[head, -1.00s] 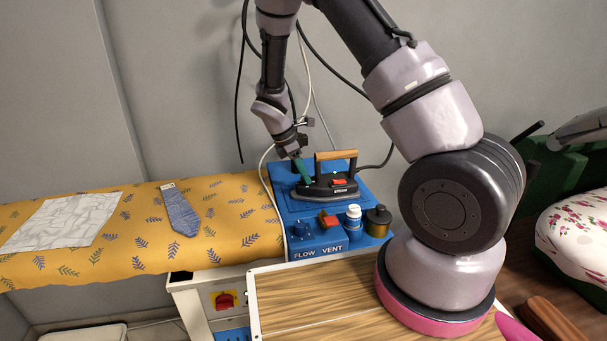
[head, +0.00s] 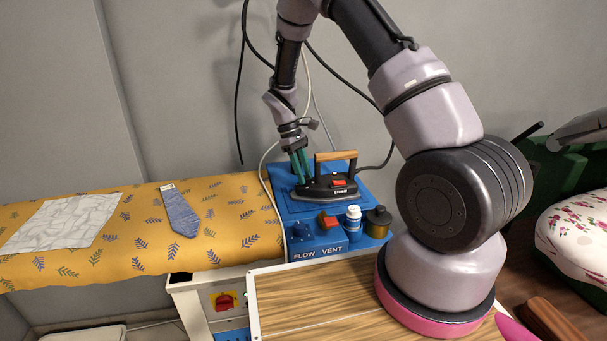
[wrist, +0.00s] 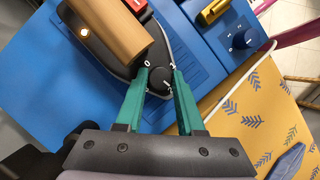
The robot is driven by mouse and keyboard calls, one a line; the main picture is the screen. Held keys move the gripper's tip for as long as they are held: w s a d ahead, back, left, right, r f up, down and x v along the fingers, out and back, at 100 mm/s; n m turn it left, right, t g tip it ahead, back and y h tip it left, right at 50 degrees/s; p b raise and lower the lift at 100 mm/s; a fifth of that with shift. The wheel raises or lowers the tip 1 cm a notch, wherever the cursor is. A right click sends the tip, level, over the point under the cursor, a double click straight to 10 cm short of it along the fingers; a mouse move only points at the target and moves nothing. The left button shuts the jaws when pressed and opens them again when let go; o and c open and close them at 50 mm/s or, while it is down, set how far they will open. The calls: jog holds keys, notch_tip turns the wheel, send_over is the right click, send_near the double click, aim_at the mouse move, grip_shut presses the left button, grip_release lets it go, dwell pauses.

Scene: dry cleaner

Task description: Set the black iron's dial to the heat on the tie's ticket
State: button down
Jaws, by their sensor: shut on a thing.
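The black iron (head: 328,187) with its wooden handle (head: 336,156) stands on the blue top of the press unit. Its round black dial (wrist: 153,81) shows in the wrist view between my green fingers, with small white marks around it, too small to read surely. My gripper (head: 300,166) points down at the iron's left end in the head view; in the wrist view my gripper (wrist: 162,73) is shut on the dial. The blue tie (head: 182,213) lies on the yellow patterned cover, with a pale ticket (head: 167,186) at its narrow top end. The ticket's marking is unreadable.
A grey-white cloth (head: 62,222) lies left of the tie. A red switch (head: 328,221), a white-capped bottle (head: 354,218) and a dark jar (head: 378,220) stand on the blue unit's front. Cables hang behind the arm.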

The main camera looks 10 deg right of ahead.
jog(key=shift+m, duration=0.7)
jog(key=c, duration=0.5)
grip_release()
jog(key=v, duration=1.1)
jog(key=shift+w+d, duration=0.15)
jog(key=shift+d, duration=0.05)
